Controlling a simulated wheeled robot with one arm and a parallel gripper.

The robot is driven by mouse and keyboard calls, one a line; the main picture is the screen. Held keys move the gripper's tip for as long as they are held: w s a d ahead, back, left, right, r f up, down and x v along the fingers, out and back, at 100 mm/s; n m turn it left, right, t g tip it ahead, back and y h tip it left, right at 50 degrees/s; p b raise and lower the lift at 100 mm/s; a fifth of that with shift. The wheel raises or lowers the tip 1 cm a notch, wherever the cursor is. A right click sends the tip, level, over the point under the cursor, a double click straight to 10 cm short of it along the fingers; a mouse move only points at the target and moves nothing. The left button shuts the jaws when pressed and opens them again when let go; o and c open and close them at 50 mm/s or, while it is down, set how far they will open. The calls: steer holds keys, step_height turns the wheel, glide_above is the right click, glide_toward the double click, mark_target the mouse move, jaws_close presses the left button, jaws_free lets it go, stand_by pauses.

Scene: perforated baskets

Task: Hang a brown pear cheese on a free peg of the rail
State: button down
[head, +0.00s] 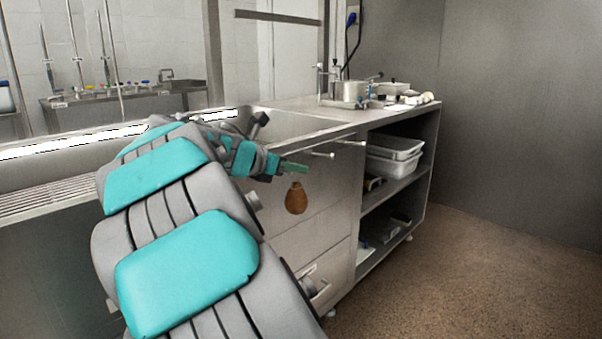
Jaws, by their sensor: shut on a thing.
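A brown pear cheese (296,199) hangs upright just below my gripper (294,168), in front of the drawer fronts. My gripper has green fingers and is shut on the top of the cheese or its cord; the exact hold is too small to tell. Thin metal pegs (320,154) with rounded ends stick out near the counter's front edge, right of and slightly above my gripper. No cheese shows on the visible pegs. The rail behind them is hard to make out, and my arm may hide part of it.
A steel counter (300,118) runs along the back, with pots and small items (355,92) at its far end. White baskets (394,150) sit on the open shelf below. The floor (480,265) at right is clear.

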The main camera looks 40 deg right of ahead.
steer(key=shift+w+a+f+b, duration=0.1)
steer(key=shift+w+f+b, duration=0.1)
steer(key=shift+w+b, duration=0.55)
steer(key=shift+w+a+f+b, duration=0.15)
steer(key=shift+w+b, duration=0.2)
steer(key=shift+w, duration=0.8)
steer(key=shift+w+r+p, duration=0.1)
steer(key=shift+w+p, duration=0.1)
steer(key=shift+p, duration=0.2)
steer(key=shift+w+f+p, duration=0.2)
steer(key=shift+w+p, duration=0.1)
steer(key=shift+p, duration=0.15)
steer(key=shift+w+f+p, duration=0.1)
steer(key=shift+f+p, duration=0.05)
steer(key=shift+p, duration=0.2)
